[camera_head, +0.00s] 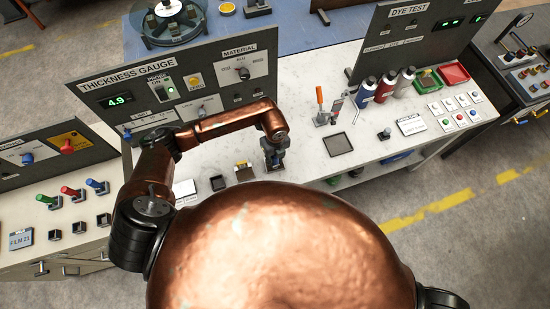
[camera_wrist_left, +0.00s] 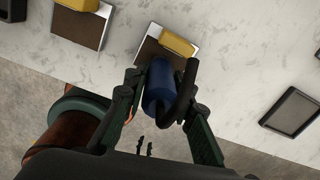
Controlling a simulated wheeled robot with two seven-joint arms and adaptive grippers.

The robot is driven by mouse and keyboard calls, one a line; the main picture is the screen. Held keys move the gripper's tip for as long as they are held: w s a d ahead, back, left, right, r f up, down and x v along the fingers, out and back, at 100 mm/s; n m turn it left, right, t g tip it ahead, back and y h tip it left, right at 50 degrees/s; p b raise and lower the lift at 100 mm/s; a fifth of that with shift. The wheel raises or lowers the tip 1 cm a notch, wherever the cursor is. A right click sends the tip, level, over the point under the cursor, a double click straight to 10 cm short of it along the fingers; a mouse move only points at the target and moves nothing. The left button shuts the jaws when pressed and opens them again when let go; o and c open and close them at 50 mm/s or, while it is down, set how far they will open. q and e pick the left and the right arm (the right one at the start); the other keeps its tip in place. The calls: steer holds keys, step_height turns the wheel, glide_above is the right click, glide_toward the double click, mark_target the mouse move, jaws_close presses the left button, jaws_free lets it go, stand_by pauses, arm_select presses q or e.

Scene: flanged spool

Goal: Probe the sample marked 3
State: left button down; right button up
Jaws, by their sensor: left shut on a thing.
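My left gripper (camera_head: 274,160) is shut on a blue cylindrical probe with a dark curved cable, seen best in the left wrist view, where the probe (camera_wrist_left: 158,88) sits between the fingers (camera_wrist_left: 158,100). Its far end overlaps a brown sample plate (camera_wrist_left: 150,52) with a yellow block and white edge; I cannot tell whether it touches. A second such plate (camera_wrist_left: 76,27) lies to the left in the wrist view; a sample (camera_head: 244,173) shows left of the gripper in the head view. I cannot read any sample number. My right gripper is out of view.
The thickness gauge panel (camera_head: 120,85) stands behind the left arm, its display reading 4.9. A dark square tray (camera_head: 338,144) lies right of the gripper. Several bottles (camera_head: 385,86) and red and green trays (camera_head: 453,73) stand farther right.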

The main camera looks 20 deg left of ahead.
arm_select(q)
steer(key=shift+r+p, duration=2.25)
steer(key=shift+r, duration=1.25)
steer(key=shift+w, duration=0.1)
